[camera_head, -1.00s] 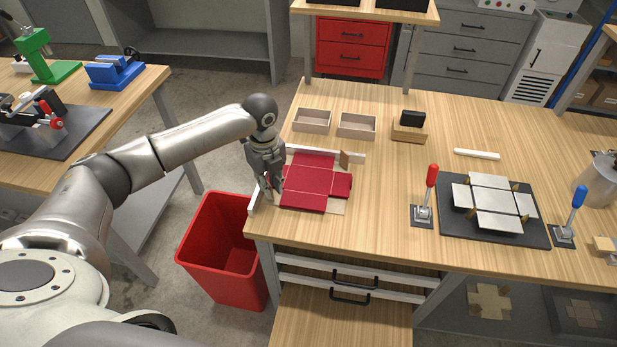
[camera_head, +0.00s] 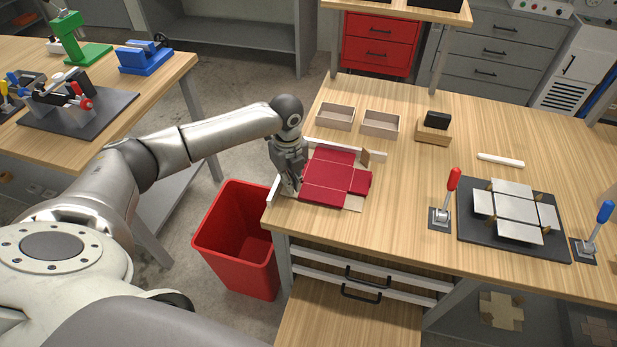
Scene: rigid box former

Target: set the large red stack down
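The large red stack (camera_head: 326,174), a flat cross-shaped pile of dark red blanks, lies flat or nearly flat at the left end of the wooden table. White fence strips (camera_head: 345,147) run behind it and to its left. A tan edge (camera_head: 354,203) shows under its front right corner. My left gripper (camera_head: 292,188) points down at the stack's left edge, between the stack and the left strip. Its fingers are small and dark here, and I cannot tell whether they grip the edge. My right gripper is not in view.
Two shallow trays (camera_head: 336,116) and a wooden block with a black top (camera_head: 434,128) stand behind the stack. A black plate with grey pads (camera_head: 515,208) and a red-handled lever (camera_head: 446,202) are to the right. A red bin (camera_head: 240,240) stands below left. The table's middle is clear.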

